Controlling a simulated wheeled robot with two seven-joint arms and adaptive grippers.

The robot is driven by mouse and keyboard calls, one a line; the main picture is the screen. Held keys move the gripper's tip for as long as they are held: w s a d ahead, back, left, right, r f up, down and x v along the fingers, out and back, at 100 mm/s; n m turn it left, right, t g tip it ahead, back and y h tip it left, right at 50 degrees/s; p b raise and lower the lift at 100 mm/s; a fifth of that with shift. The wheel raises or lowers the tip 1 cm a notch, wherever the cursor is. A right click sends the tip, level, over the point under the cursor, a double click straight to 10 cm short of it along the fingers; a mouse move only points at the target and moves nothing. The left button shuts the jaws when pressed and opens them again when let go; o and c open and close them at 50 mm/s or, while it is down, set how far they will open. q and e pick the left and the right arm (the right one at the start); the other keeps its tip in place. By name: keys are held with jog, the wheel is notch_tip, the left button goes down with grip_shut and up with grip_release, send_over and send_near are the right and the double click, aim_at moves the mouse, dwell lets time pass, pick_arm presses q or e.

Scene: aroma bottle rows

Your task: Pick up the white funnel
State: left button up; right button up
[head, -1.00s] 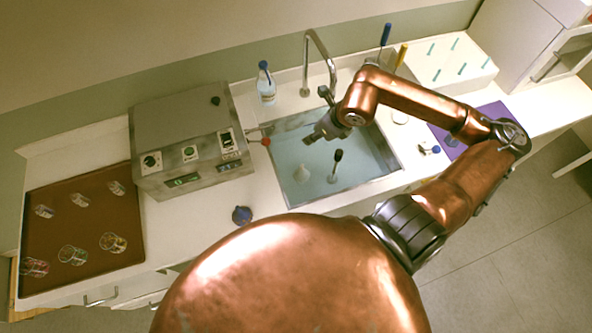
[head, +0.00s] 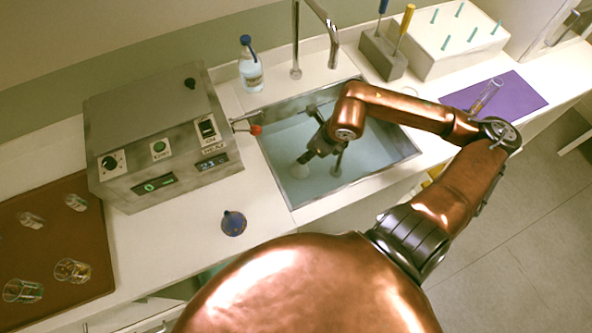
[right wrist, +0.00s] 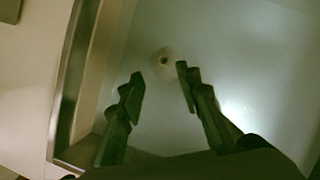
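The white funnel (head: 299,171) is in the sink, near its left side. In the right wrist view the funnel (right wrist: 165,61) is a pale round shape with a dark hole, just beyond the fingertips. My right gripper (right wrist: 160,78) is open, its two dark fingers spread to either side of the funnel with nothing between them. In the head view my right gripper (head: 306,157) is low over the sink, right by the funnel and partly covering it. I cannot tell whether it touches. My left gripper is in neither view.
The faucet (head: 332,45) is behind. A grey device (head: 165,150) and a blue funnel (head: 233,223) are to the left. A purple mat (head: 520,92) lies to the right.

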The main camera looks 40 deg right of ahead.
jog(key=x, duration=0.2)
jog(key=b+x, duration=0.1)
jog(key=x, duration=0.2)
jog(key=b+x, duration=0.1)
jog(key=x, duration=0.2)
jog(key=shift+w+d+f, duration=0.1)
jog(key=shift+w+d, duration=0.05)
jog(key=shift+d, duration=0.15)
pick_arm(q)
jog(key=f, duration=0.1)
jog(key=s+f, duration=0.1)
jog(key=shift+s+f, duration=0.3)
pick_arm(e)
jog(key=shift+c, duration=0.2)
grip_shut()
